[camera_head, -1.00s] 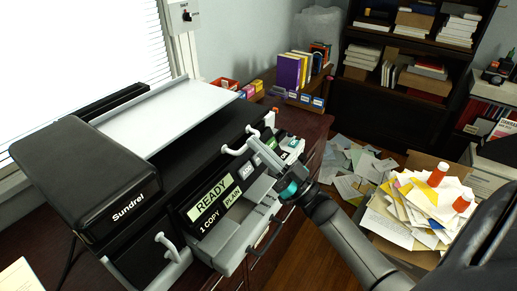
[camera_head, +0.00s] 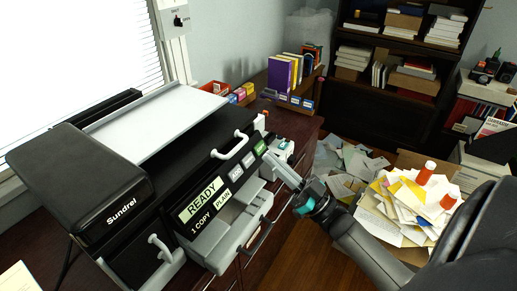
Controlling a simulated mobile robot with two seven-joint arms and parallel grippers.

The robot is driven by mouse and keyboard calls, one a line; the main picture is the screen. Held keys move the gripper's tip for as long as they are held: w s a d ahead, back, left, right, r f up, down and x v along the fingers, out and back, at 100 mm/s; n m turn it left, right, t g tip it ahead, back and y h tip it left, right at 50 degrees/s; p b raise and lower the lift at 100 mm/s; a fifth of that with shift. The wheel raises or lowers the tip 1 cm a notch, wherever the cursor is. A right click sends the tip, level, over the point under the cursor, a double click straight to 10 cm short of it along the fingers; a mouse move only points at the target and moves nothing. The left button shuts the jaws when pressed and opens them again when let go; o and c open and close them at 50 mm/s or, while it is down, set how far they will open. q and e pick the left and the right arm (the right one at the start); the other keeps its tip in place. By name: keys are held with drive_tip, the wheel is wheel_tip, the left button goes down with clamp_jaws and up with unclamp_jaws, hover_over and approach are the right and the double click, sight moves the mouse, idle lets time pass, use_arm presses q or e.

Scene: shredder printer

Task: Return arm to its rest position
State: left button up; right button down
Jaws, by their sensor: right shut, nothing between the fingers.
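My right gripper (camera_head: 282,166) is shut and empty. Its grey fingers point up and left toward the front panel of the black and grey Sundrel printer (camera_head: 190,133), close to its right end. Whether the fingertips touch the panel I cannot tell. My right arm (camera_head: 370,235) comes in from the lower right, with a teal band at the wrist. The printer's display (camera_head: 204,200) reads "READY 1 COPY" beside a "PLAIN" label. A grey tray (camera_head: 225,245) sticks out below the display. My left gripper is not in view.
The printer stands on a dark wooden desk (camera_head: 305,135) with books (camera_head: 285,72) at the back. Papers (camera_head: 345,160) litter the floor. A pile of papers with orange-capped bottles (camera_head: 410,205) lies right of my arm. A dark bookcase (camera_head: 370,105) stands behind.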

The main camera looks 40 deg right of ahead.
drive_tip(key=shift+v, duration=1.1)
